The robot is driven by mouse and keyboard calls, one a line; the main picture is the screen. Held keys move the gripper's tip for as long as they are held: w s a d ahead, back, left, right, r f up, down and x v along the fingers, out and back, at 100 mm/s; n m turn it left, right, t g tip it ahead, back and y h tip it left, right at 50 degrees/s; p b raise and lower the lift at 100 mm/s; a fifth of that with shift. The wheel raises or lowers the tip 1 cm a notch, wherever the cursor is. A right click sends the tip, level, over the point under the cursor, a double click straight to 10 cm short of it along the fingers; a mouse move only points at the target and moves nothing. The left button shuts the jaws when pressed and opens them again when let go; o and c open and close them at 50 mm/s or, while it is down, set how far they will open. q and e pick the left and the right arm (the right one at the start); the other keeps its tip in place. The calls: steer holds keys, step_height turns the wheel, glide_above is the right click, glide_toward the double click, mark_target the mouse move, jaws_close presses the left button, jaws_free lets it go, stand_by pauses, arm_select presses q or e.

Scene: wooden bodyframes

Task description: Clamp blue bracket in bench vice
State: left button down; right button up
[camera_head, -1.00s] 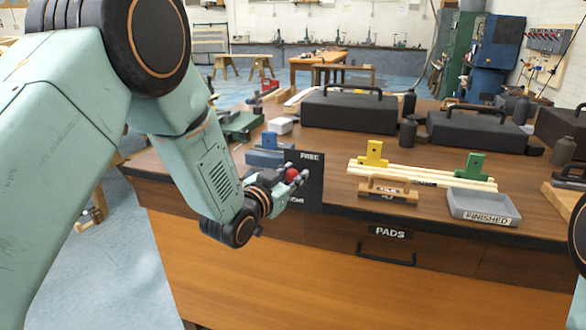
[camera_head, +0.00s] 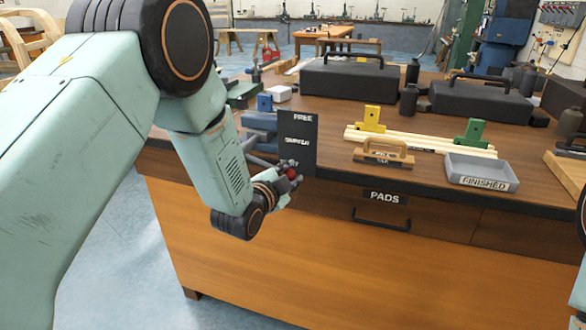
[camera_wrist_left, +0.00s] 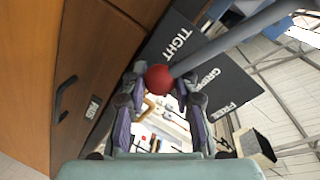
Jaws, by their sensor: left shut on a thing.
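The blue bracket (camera_head: 264,102) stands upright at the bench vice (camera_head: 260,124), a blue body on the left front of the bench; whether its jaws touch the bracket is hidden. My left gripper (camera_head: 289,174) is shut on the red knob (camera_wrist_left: 158,79) at the end of the vice's grey handle bar (camera_wrist_left: 232,43). A black panel (camera_head: 298,142) stands beside it, and the wrist view shows the words TIGHT, GRIPS and FREE on it. The knob is near the panel's lower left edge. My right gripper is not in view.
A yellow bracket (camera_head: 372,119) and a green bracket (camera_head: 471,132) stand on pale strips. A wooden-handled block (camera_head: 384,153) and the grey FINISHED tray (camera_head: 482,170) are near the front edge. Black cases (camera_head: 348,78) stand behind. The PADS drawer (camera_head: 383,210) is shut.

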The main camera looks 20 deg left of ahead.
arm_select(q)
steer(key=shift+a+f+m+y, duration=0.3)
steer(key=shift+a+f+m, duration=0.1)
steer(key=shift+f, duration=0.3)
steer(key=shift+r, duration=0.1)
steer(key=c, duration=1)
jaws_free()
steer(key=shift+a, duration=0.1)
steer(key=shift+d, duration=0.2)
steer(key=v, duration=1.2)
